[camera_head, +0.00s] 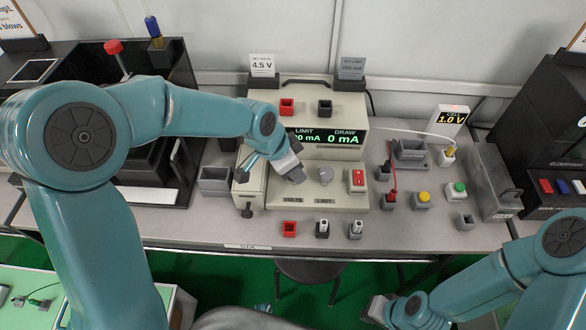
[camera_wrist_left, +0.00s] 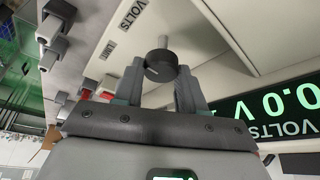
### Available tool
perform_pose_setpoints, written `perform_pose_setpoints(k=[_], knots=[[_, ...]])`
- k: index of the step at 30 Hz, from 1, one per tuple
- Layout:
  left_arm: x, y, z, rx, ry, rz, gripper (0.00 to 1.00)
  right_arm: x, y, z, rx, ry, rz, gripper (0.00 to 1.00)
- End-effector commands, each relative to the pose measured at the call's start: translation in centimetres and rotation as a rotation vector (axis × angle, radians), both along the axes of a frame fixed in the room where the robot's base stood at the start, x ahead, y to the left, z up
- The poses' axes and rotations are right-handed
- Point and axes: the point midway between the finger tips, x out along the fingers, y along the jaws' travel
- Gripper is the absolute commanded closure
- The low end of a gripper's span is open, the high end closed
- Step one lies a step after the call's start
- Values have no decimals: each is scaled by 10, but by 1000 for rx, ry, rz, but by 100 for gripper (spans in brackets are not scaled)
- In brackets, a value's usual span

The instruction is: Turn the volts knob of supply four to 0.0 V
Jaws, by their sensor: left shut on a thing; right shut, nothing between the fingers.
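A cream supply (camera_head: 352,113) stands at the middle of the bench. Its display (camera_head: 327,137) shows LIMIT and DRAW, with draw at 0 mA; my left arm hides the volts part. My left gripper (camera_head: 294,175) is at the panel above the VOLTS label, shut on the volts knob. In the left wrist view, the dark knob (camera_wrist_left: 161,66) sits between the two fingers. The display (camera_wrist_left: 277,108) there is upside down and cut by the edge, with 0.0 and VOLTS legible. My right gripper (camera_head: 376,309) is low in front of the bench, shut and empty.
The limit knob (camera_head: 326,176) is just right of my left gripper, then a red switch (camera_head: 357,180). A card (camera_head: 262,65) reading 4.5 V stands on the supply. A small meter (camera_head: 451,119) shows 1.0 V. Several small blocks with sockets and buttons fill the right bench.

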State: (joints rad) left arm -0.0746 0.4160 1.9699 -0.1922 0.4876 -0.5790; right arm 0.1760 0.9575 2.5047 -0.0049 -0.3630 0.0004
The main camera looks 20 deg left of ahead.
Motion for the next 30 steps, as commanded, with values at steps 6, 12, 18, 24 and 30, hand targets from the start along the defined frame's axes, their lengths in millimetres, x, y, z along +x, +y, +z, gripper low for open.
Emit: perform_pose_setpoints(k=[6,12,18,24,30], knots=[[0,0,0,-1,-2,59,91,0,0,-5,0,0,0,100],[0,0,1,0,-2,75,91,0,0,-5,0,0,0,100],[1,0,1,-1,-2,76,91,0,0,-5,0,0,0,100],[1,0,1,-1,-1,76,35,0,0,-5,0,0,0,100],[0,0,0,-1,0,74,35,0,0,-5,0,0,0,100]])
